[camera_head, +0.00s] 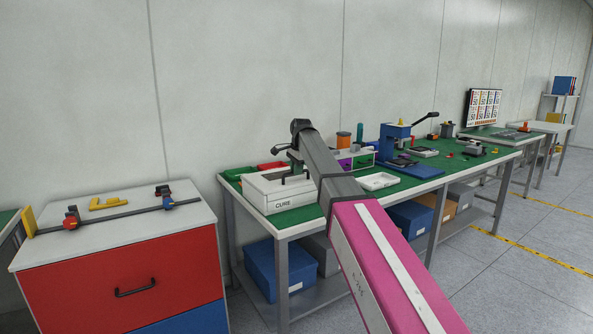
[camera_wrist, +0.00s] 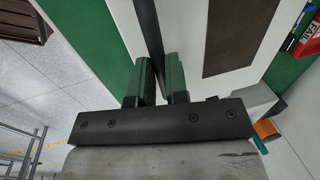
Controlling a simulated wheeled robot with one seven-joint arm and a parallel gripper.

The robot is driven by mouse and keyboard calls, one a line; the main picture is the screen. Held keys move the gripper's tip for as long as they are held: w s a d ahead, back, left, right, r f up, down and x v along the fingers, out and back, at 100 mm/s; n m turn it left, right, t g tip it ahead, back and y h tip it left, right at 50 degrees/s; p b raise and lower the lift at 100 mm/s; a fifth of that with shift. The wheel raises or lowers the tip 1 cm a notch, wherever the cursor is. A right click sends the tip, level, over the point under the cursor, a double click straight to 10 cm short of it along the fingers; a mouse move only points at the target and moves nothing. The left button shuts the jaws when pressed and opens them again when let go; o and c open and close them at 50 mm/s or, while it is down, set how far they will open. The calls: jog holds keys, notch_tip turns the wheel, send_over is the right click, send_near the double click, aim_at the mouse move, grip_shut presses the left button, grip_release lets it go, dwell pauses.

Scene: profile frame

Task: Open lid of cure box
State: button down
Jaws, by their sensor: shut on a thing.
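The cure box (camera_head: 284,203) is a white box marked "CURE" at the left end of the green-topped bench. Its pale lid (camera_head: 262,183) lies on top and looks down; a slight gap cannot be ruled out. My arm reaches over the box and hides its right part. In the wrist view, my gripper (camera_wrist: 162,68) has its two green fingers on either side of a dark bar, the lid's handle (camera_wrist: 150,35), and is shut on it. The white lid (camera_wrist: 188,45) with a brown panel (camera_wrist: 240,35) fills the view beyond the fingers.
A red-fronted cabinet (camera_head: 130,290) stands left of the bench. The floor at right is clear.

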jog(key=shift+w+a+r, duration=0.1)
jog(key=shift+w+r, duration=0.1)
jog(key=shift+r, duration=0.3)
jog(key=w+a+r, duration=1)
jog(key=w+r, duration=0.3)
jog(key=w, duration=0.1)
jog(key=w+a, duration=0.5)
jog(key=w, duration=0.3)
jog(key=shift+w+a+f, duration=0.3)
jog(key=shift+w+f, duration=0.05)
jog(key=c, duration=1.1)
grip_release()
jog(key=shift+d+r, duration=0.1)
